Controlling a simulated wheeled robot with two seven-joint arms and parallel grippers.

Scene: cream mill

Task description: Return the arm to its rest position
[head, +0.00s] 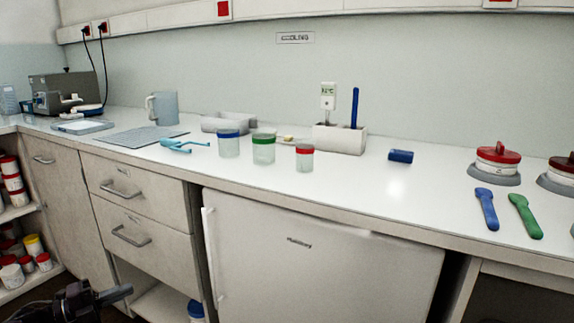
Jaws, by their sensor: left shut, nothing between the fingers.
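My left gripper (116,294) is low at the bottom left of the head view, dark, in front of the lower cabinets and below the counter's height. Its fingers point to the right and are shut with nothing held. It is apart from the counter and everything on it. My right gripper is not in view.
The white counter (430,194) holds three lidded jars, blue (229,145), green (263,149) and red (304,158). Blue (487,209) and green (525,215) spatulas lie at the right. Drawers (137,192) and a small fridge (320,262) are below. Open shelves (16,222) with jars stand left.

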